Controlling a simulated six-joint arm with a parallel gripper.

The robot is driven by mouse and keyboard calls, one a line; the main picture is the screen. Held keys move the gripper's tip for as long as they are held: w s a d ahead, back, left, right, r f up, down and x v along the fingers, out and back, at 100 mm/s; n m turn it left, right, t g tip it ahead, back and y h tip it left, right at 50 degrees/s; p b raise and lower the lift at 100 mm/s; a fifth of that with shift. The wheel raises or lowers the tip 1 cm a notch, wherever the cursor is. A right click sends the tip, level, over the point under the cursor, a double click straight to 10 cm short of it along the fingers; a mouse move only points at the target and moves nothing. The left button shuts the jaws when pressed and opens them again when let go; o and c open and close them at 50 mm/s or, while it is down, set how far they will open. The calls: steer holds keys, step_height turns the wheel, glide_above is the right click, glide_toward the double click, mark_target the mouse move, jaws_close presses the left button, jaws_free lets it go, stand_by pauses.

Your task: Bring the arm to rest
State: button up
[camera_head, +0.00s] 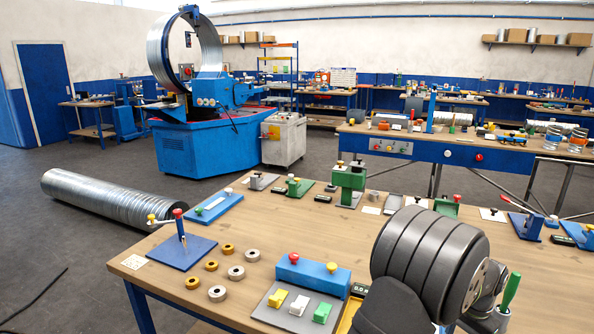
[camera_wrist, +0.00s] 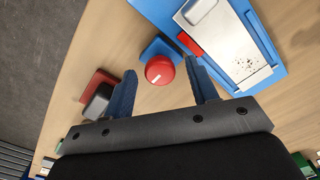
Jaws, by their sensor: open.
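My gripper (camera_wrist: 161,67) shows in the wrist view with its two blue fingers spread wide apart. Nothing is gripped between them. A round red knob (camera_wrist: 160,70) with a white mark, by a small blue block (camera_wrist: 157,48), appears between the fingertips. It seems to be below them, but I cannot tell how far. In the head view the dark grey links of my arm fill the lower right over the workbench (camera_head: 330,225). They hide part of the bench, and the gripper's fingers do not show there.
In the wrist view, a blue fixture with a metal plate (camera_wrist: 232,55) lies right of the fingers, and a red block (camera_wrist: 98,83) lies left. In the head view, a blue box with knobs (camera_head: 312,275), several rings (camera_head: 217,293) and a blue pad (camera_head: 182,252) crowd the bench's near side.

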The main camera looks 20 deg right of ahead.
steer(key=shift+n, duration=0.6)
steer(key=shift+o, duration=0.5)
